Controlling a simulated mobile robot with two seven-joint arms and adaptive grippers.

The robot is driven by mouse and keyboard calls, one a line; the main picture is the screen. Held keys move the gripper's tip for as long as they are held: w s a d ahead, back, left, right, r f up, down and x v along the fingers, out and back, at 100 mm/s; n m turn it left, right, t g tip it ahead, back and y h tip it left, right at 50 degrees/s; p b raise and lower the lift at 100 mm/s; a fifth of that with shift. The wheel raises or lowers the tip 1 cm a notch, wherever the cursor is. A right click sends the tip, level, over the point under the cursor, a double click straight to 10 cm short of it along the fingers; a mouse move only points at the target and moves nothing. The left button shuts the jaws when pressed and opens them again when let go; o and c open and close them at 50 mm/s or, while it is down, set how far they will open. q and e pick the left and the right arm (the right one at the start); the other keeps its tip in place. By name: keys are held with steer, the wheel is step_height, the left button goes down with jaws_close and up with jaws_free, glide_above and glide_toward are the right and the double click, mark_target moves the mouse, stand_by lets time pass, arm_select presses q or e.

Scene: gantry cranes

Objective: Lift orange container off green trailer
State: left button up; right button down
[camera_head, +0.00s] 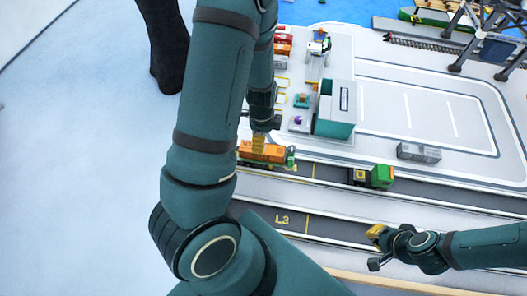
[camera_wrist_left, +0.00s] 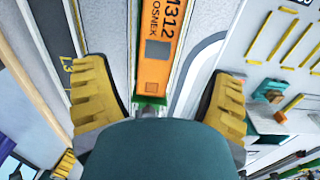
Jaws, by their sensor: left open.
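The orange container (camera_head: 277,154) lies on the green trailer (camera_head: 291,158) in the dark lane at the middle of the head view. My left gripper (camera_head: 260,143) is right over the container and hides part of it. In the left wrist view the orange container (camera_wrist_left: 158,50), with dark lettering, runs up between the open yellow fingers of my left gripper (camera_wrist_left: 160,98). Gaps show on both sides of it. A green end of the trailer (camera_wrist_left: 150,102) shows below the container. My right gripper (camera_head: 375,232) is off to the right above the front lanes; its opening is unclear.
A green truck (camera_head: 376,176) stands further right in the same lane. A grey container (camera_head: 418,152) lies on the pavement behind it. A teal-and-white building (camera_head: 337,112) stands behind the orange container. The lane marked L3 (camera_head: 285,221) is clear.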

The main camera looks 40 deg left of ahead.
arm_select(q)
step_height(320, 180, down, 3)
steer(key=shift+w+r, duration=0.1)
arm_select(e)
steer(key=shift+w+f, duration=0.1)
steer(key=shift+f, duration=0.35)
arm_select(q)
steer(key=shift+d+f+b, duration=0.2)
steer(key=shift+f+b, duration=0.55)
steer(key=shift+f, duration=1.95)
arm_select(e)
steer(key=shift+f, duration=0.6)
arm_select(q)
steer(key=shift+c, duration=0.3)
steer(key=c, duration=1.3)
